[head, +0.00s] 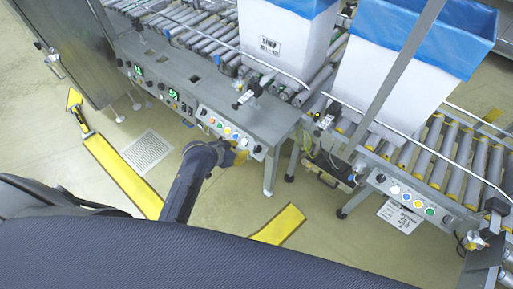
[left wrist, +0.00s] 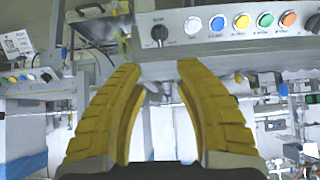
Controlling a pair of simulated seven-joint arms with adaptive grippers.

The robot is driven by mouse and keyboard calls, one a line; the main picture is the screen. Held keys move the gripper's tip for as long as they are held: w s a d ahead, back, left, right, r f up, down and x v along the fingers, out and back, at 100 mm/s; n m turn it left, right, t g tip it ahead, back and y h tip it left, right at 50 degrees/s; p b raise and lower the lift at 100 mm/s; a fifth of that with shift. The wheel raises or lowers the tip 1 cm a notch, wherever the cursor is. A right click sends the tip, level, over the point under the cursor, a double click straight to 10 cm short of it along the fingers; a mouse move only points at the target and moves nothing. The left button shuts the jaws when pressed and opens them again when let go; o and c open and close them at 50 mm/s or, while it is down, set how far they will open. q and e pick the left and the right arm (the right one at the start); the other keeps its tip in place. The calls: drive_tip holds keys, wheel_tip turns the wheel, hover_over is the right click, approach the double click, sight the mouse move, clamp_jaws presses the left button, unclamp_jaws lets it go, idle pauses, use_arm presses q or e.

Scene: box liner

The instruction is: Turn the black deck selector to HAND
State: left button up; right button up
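The black selector (left wrist: 158,33) is a round knob on the grey control panel (left wrist: 215,50), at the end of its button row beside the white button. In the head view the black selector (head: 257,148) sits at the panel's right end, just right of my left gripper. My left gripper (left wrist: 159,66) has two yellow fingers spread apart with nothing between them. The selector shows beyond the gap between the fingertips, apart from them. In the head view the left gripper (head: 238,157) is close in front of the panel and partly hidden by its own wrist. My right gripper is in neither view.
White, blue, yellow, green and orange buttons (left wrist: 242,22) line the panel beside the selector. A second button panel (head: 415,198) stands at the right. Roller conveyors (head: 185,30) carry white boxes with blue liners (head: 385,75). Open floor (head: 225,200) lies below the panel.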

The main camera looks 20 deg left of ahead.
sight(256, 148)
use_arm(q)
drive_tip(key=x, duration=1.5)
drive_tip(key=shift+f, duration=0.15)
drive_tip(key=shift+o, duration=0.4)
clamp_jaws()
